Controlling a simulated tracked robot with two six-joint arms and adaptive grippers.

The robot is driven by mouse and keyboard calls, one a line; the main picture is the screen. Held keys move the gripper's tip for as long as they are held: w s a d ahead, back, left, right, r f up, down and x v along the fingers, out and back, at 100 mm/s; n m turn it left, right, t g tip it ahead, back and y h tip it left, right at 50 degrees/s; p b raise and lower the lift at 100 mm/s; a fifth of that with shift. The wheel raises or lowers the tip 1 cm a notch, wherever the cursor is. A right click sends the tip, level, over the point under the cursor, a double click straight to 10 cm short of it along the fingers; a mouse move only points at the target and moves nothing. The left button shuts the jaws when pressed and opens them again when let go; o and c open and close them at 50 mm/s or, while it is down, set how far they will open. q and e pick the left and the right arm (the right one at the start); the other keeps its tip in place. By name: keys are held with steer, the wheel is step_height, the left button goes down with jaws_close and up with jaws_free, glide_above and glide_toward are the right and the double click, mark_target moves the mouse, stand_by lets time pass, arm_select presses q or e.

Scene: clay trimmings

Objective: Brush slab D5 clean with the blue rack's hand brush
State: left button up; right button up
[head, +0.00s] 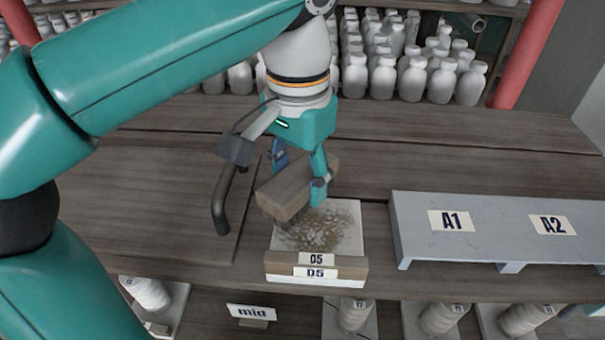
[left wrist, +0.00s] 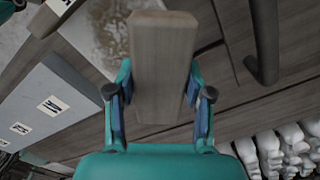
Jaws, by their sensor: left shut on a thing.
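Slab D5 (head: 346,215) is a pale square slab with two D5 labels on its front edge, lying on the wooden bench. Brown trimmings cover much of its middle. My left gripper (head: 300,178) is shut on the wooden block of the hand brush (head: 290,190), at the slab's back left part. Dark bristles show below the block; I cannot tell whether they touch the slab. In the left wrist view, the brush block (left wrist: 162,65) sits between the fingers, and part of the speckled slab (left wrist: 85,35) shows behind it. My right gripper is not in view.
A grey-blue rack (head: 490,232) labelled A1 and A2 stands right of the slab. Several white bottles (head: 410,78) stand at the back. Spools (head: 440,318) sit on a lower shelf.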

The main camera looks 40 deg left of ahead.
arm_select(q)
steer(key=shift+f+b, duration=0.5)
steer(key=shift+f, duration=0.2)
